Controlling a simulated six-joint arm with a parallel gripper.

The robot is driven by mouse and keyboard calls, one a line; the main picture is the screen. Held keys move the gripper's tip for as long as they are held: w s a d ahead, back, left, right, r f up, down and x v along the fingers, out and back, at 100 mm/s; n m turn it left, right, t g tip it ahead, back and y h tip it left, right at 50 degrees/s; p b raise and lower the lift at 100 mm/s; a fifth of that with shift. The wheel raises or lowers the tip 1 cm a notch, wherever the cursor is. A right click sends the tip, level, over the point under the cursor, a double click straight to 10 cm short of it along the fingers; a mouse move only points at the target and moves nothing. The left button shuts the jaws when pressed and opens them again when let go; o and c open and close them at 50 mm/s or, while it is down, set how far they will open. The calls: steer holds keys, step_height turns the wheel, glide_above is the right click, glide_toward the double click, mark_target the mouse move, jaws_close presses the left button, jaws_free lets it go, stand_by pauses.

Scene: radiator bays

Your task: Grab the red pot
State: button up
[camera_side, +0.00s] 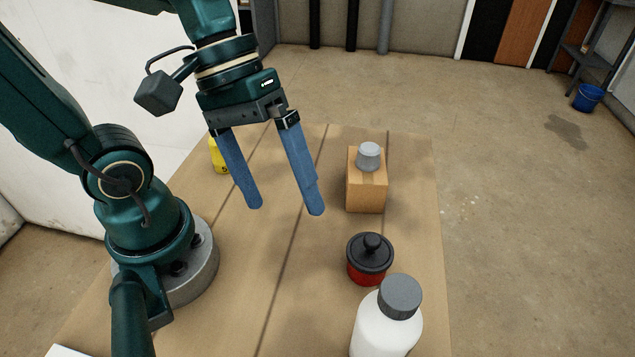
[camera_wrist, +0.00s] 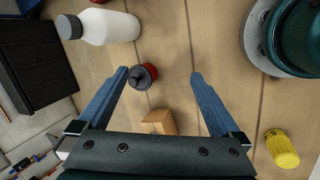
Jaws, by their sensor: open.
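The red pot (camera_side: 366,272) has a black lid with a round knob and stands upright on the table, in the lower middle of the side view. In the wrist view the red pot (camera_wrist: 151,71) shows between my fingers, close to the left fingertip, with its dark lid toward the camera. My gripper (camera_side: 287,211) is open and empty, with blue fingers pointing down, above the table and apart from the pot. In the wrist view my gripper (camera_wrist: 159,73) shows both fingers spread wide.
A white bottle with grey cap (camera_side: 386,325) stands close in front of the pot. A tan box with a grey top piece (camera_side: 366,193) stands behind it. A yellow container (camera_side: 218,157) is partly hidden behind my gripper. The table (camera_side: 262,290) is clear left of the pot.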

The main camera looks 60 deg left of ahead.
mark_target(361, 254)
steer(key=w+a+f+n+h, duration=0.2)
steer(key=w+f+n+h, duration=0.2)
steer(key=w+n+h, duration=0.75)
steer(key=s+f+n+y, duration=0.1)
steer(key=f, duration=0.1)
steer(key=f+n, duration=0.1)
steer(key=f, duration=0.2)
steer(key=s+f+n+y, duration=0.1)
steer(key=f, duration=0.2)
steer(key=shift+s+d+f+t+y, duration=0.2)
steer(key=shift+s+d+t+y, duration=0.1)
steer(key=shift+d+y, duration=0.1)
steer(key=shift+x, duration=3.3)
jaws_close()
